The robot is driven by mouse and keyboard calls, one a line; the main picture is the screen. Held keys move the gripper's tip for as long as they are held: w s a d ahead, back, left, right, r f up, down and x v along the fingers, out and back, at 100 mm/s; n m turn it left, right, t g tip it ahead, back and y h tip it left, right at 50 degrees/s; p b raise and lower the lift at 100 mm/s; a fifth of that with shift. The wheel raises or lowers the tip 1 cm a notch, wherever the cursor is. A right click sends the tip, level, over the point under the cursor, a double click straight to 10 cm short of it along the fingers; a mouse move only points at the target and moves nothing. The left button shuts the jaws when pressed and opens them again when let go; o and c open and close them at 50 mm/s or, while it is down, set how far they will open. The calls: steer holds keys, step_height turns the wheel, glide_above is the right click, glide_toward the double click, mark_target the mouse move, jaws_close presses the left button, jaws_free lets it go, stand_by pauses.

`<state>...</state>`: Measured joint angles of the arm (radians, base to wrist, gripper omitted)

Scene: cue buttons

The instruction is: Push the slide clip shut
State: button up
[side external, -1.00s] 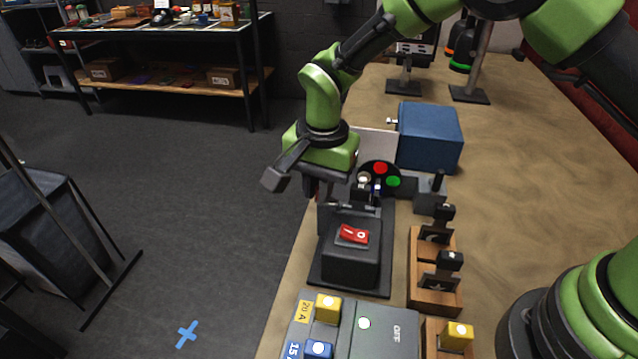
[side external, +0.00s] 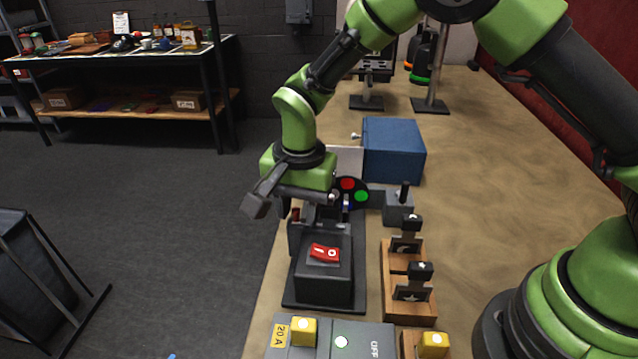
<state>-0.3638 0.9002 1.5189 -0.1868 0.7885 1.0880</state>
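My gripper (side external: 296,208) hangs over the bench behind a black box with a red rocker switch (side external: 324,252). Its fingers are mostly hidden by the green wrist and the dark parts around them, so I cannot see whether they are open or shut. A dark fixture (side external: 322,214) stands on the black base right at the gripper, behind the switch box. I cannot pick out the slide clip for certain; it may be part of this fixture. Whether the gripper touches the fixture is unclear.
A disc with red and green spots (side external: 350,193) and a blue box (side external: 393,150) stand behind. A grey lever block (side external: 399,207) and a wooden rack (side external: 408,306) with black tokens are to the right. A grey panel with a yellow button (side external: 303,331) is in front.

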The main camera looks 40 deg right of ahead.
mark_target(292, 222)
steer(key=shift+w+a, duration=0.35)
step_height(292, 222, up, 11)
steer(key=s+d+r+n+t+y, duration=0.1)
steer(key=s+d+r+n+t, duration=0.2)
steer(key=s+d+r, duration=0.55)
steer(key=s+d+r+n+t, duration=0.2)
steer(key=s+r, duration=0.2)
steer(key=s, duration=0.5)
steer(key=shift+s+d+n+t+y, duration=0.2)
steer(key=shift+n+t+y, duration=0.1)
steer(key=shift+n, duration=0.1)
steer(key=shift+w, duration=0.1)
